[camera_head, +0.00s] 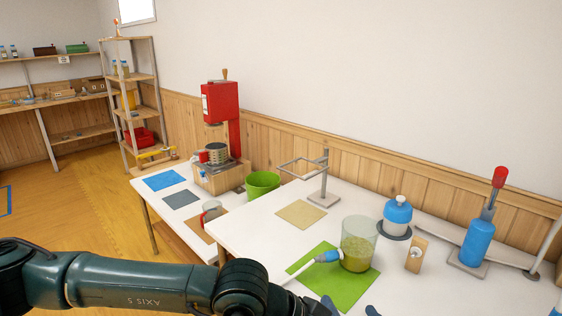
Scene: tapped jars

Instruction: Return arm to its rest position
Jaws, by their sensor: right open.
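My right gripper (350,309) shows only as two blue-grey fingertips at the bottom edge. They are apart, with nothing seen between them, in front of the green mat (341,291). The rest of this gripper is cut off or hidden. A dark green arm link of mine (130,283) crosses the bottom left of the view. A glass jar (360,240) with yellowish contents stands upright on the green mat. My left gripper is not in view.
A red press (221,107) and a green bucket (262,185) are farther left. Open floor (95,195) lies left.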

